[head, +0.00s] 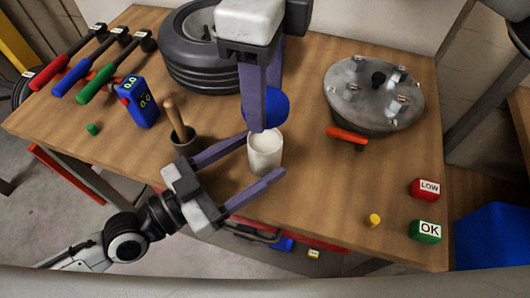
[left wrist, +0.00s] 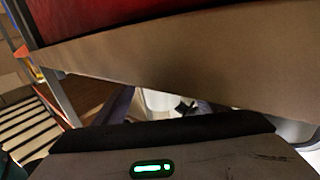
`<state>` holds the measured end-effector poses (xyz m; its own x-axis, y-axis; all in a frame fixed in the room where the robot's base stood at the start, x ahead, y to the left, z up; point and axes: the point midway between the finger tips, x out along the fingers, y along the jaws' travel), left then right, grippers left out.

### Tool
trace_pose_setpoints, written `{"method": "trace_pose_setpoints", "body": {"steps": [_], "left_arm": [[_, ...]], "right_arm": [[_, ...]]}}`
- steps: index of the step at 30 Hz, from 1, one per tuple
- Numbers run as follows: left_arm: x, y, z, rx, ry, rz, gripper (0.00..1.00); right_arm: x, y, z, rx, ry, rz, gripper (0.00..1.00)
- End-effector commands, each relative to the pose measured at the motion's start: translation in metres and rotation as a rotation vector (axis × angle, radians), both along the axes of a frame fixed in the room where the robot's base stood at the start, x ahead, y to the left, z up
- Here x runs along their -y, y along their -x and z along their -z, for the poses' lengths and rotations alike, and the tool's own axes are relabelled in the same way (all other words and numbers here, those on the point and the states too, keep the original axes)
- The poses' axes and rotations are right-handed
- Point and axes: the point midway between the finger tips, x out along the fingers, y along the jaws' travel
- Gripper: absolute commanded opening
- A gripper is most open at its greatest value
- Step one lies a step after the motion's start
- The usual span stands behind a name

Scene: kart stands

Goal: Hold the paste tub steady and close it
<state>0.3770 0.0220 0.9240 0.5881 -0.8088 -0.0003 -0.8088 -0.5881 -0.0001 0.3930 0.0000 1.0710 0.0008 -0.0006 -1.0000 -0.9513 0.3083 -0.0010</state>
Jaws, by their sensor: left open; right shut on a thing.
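The white paste tub (head: 265,158) stands upright on the wooden table near its front edge, its pale top uncovered. My left gripper (head: 265,155) is open, with one purple finger on the tub's far left side and the other in front of it. I cannot tell whether either finger touches it. My right gripper (head: 264,118) comes down from above and is shut on a round blue lid (head: 281,104), held just above and behind the tub. Its fingers hide part of the lid. In the left wrist view a whitish shape (left wrist: 158,103) shows between dark purple fingers, mostly hidden.
A dark cup (head: 185,143) with a wooden-handled tool stands left of the tub, close to my left fingers. A round metal piece (head: 372,95) with an orange handle is at right. A yellow piece (head: 374,220) lies front right.

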Motion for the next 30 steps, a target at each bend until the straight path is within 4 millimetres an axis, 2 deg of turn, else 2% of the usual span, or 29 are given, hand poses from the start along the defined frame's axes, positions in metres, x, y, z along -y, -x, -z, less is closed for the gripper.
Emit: {"method": "trace_pose_setpoints", "body": {"steps": [3,9,20,30], "left_arm": [[0.014,-0.011,-0.001,0.001,0.005,-0.002,0.66],[0.026,-0.019,0.0,0.0,0.001,-0.001,0.66],[0.028,-0.021,0.0,0.0,0.0,0.0,0.66],[0.028,-0.021,0.0,0.0,0.0,0.0,0.1]], "right_arm": [[0.0,0.0,0.0,0.0,0.0,0.0,0.3],[0.0,0.0,0.0,0.0,0.0,0.0,0.3],[0.0,0.0,0.0,0.0,0.0,0.0,0.3],[0.0,0.0,0.0,0.0,0.0,0.0,0.3]]}}
